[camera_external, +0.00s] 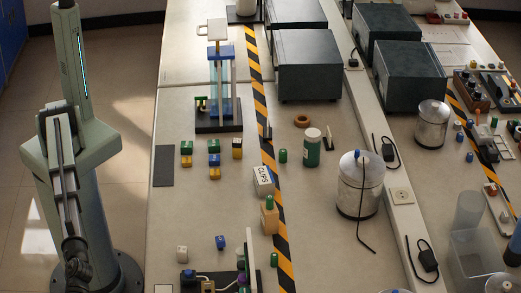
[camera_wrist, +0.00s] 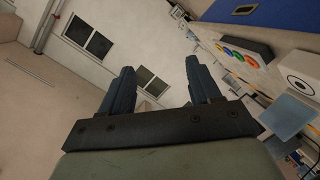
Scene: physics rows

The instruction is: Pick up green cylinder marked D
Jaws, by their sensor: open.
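Several small green cylinders stand on the bench in the external view. One green cylinder (camera_external: 283,156) is beside the striped tape, left of a green bottle (camera_external: 312,148). Another green cylinder (camera_external: 269,202) is on top of a tan wooden block (camera_external: 269,220), and a third green cylinder (camera_external: 274,260) stands nearer the front. No letter D is legible on any of them. My gripper (camera_wrist: 160,88) is open and empty in the wrist view, its two dark fingers well apart, facing walls and windows. I cannot make it out in the external view.
A white CLIPS box (camera_external: 263,181) and a metal canister (camera_external: 359,185) stand near the cylinders. Coloured cubes (camera_external: 214,160) lie to the left. A stand with clear columns (camera_external: 219,90) and dark boxes (camera_external: 308,65) are farther back.

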